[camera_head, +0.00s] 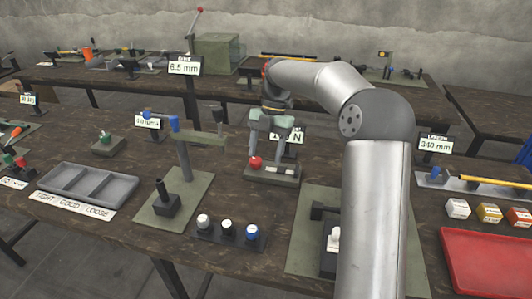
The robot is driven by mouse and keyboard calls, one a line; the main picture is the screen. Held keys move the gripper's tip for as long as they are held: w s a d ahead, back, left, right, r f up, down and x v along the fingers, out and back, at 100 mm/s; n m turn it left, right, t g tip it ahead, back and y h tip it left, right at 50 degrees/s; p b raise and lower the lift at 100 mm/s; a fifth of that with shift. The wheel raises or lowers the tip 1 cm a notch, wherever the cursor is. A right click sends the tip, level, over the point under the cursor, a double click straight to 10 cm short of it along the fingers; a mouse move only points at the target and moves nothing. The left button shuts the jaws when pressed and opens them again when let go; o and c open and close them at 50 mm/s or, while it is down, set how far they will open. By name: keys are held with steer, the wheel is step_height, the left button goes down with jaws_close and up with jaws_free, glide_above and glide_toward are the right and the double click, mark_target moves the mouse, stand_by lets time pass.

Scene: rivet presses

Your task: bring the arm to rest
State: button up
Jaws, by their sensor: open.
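My arm rises from the bottom right of the head view and bends over at the elbow, reaching left and away over the dark wooden bench (115,215). My gripper (268,150) hangs downward above a small grey-green device with a red ball knob (255,163). It looks empty, and its fingers are apart. The fingertips are small here, and I cannot tell whether they touch the device.
A green press (184,150) stands left of the gripper. A grey divided tray (88,188) lies at left, a block with white and blue knobs (228,232) in front. A red tray (490,262) and several small blocks (489,212) are at right. Another bench with a "6.5 mm" sign (185,66) stands behind.

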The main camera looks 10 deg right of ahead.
steer(key=shift+s, duration=0.1)
steer(key=s+f+m+t+h, duration=0.1)
steer(key=s+f+m+t, duration=0.1)
steer(key=s+m, duration=1.1)
steer(key=s+a+f+m+t+h, duration=0.1)
steer(key=s+f+m, duration=0.2)
steer(key=s+m, duration=1.1)
steer(key=s, duration=0.3)
steer(key=shift+s+f+m+t+h, duration=0.3)
steer(key=shift+s+f+t, duration=0.1)
stand_by(1.6)
